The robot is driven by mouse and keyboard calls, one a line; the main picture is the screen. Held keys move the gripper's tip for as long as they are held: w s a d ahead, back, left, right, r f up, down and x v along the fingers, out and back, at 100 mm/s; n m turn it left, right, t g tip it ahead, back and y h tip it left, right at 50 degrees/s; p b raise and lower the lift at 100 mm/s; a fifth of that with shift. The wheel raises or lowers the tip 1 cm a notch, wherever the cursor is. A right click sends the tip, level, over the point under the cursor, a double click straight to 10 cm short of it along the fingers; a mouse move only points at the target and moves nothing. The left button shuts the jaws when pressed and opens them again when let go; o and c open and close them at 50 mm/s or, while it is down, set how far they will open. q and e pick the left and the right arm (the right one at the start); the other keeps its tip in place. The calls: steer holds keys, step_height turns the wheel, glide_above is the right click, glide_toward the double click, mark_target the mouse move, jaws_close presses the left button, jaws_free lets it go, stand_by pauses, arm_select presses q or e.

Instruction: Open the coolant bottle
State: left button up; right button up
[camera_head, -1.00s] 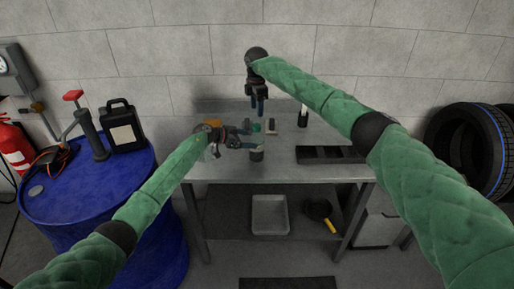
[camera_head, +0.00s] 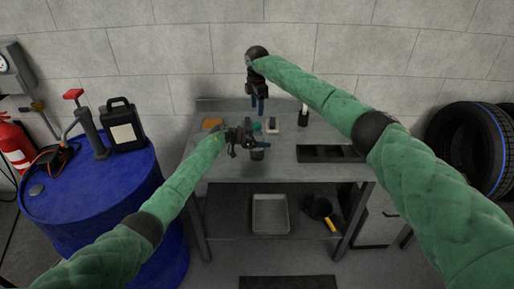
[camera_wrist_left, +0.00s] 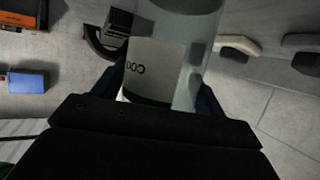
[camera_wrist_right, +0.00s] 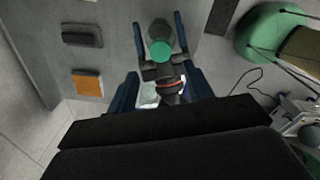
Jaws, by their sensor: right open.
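The coolant bottle stands upright on the workbench. Its grey body (camera_head: 257,155) and teal cap (camera_head: 256,127) show in the head view, with my left gripper across its middle. In the left wrist view the translucent bottle (camera_wrist_left: 150,68) shows its label upside down, between the fingers.
An orange item (camera_head: 212,123), a small dark block (camera_head: 273,125) and a black-and-white bottle (camera_head: 303,117) stand on the workbench (camera_head: 230,172). A dark tray (camera_head: 318,154) lies to the right. A blue drum (camera_head: 100,205) with a black canister (camera_head: 122,128) is at the left.

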mark_target(257, 124)
arm_select(q)
steer(key=c, duration=1.4)
jaws_close()
arm_select(e)
steer(key=m, duration=0.4)
steer(key=shift+d+r, duration=0.4)
steer(key=m, duration=0.2)
steer(key=shift+a+f+m, duration=0.1)
steer(key=shift+a+m, duration=0.2)
steer(key=shift+m, duration=0.1)
steer(key=shift+a+f+m, duration=0.1)
steer(key=shift+m, duration=0.9)
steer(key=shift+f, duration=3.95)
steer(key=c, duration=1)
